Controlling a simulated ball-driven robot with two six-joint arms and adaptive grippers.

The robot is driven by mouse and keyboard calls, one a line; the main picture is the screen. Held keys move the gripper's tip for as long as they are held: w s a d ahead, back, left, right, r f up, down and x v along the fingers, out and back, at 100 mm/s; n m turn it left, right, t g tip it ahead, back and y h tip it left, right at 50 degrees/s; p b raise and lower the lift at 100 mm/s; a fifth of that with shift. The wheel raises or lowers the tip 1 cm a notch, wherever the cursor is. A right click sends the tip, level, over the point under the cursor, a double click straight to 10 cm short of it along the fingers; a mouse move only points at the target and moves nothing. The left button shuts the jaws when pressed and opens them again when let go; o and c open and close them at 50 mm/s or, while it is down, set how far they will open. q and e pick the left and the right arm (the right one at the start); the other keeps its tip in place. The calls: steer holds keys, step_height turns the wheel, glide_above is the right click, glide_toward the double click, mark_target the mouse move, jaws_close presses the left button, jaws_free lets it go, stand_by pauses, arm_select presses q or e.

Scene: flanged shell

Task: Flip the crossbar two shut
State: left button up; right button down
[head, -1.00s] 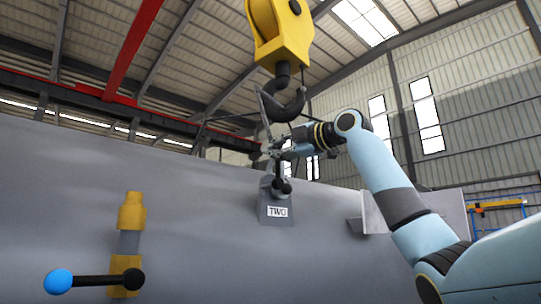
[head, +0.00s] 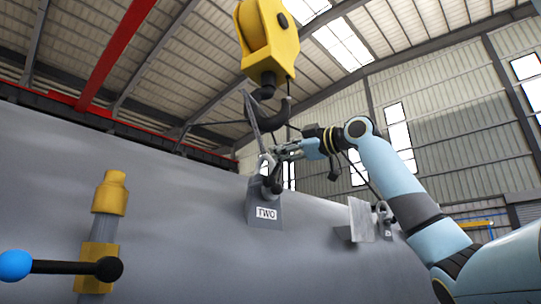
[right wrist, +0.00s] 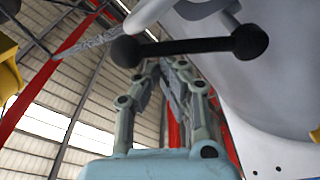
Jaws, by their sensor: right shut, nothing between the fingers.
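The grey bracket labelled TWO (head: 266,213) stands on the upper edge of the large grey shell (head: 180,190). A dark crossbar (head: 274,184) with knobbed ends is at its top, partly hidden by my right gripper (head: 277,156). In the right wrist view the black crossbar (right wrist: 190,47) lies across the top, a round knob at each end. My right gripper (right wrist: 168,66) is shut and empty, its fingertips just below the bar's middle in that view; I cannot tell whether they touch it. My left gripper is not in view.
A yellow hoist block (head: 265,40) with a dark hook (head: 265,108) hangs above the bracket, and a sling (head: 252,125) runs down from it. At left a yellow-collared post (head: 108,195) carries a black bar with a blue ball (head: 14,265). A grey plate (head: 360,220) stands right of the bracket.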

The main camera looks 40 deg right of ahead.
steer(key=d+m, duration=0.1)
steer(key=m, duration=0.1)
steer(key=d+f+m+b, duration=0.1)
steer(key=m, duration=0.1)
steer(key=d+f+m+h+b, duration=0.1)
steer(key=m, duration=0.1)
steer(key=shift+w+d+f+t, duration=0.1)
steer(key=shift+d+f+t, duration=0.15)
steer(key=shift+d+t, duration=0.1)
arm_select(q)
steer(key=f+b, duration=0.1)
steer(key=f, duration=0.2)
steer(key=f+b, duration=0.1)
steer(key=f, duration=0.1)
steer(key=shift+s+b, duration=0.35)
arm_select(e)
steer(key=f+m, duration=0.1)
steer(key=d+f+m, duration=0.1)
steer(key=m, duration=0.1)
steer(key=d+m, duration=0.1)
steer(key=shift+w+f+m+h, duration=0.1)
steer(key=shift+f+m+h, duration=0.2)
steer(key=shift+f+h, duration=0.1)
steer(key=shift+f, duration=0.15)
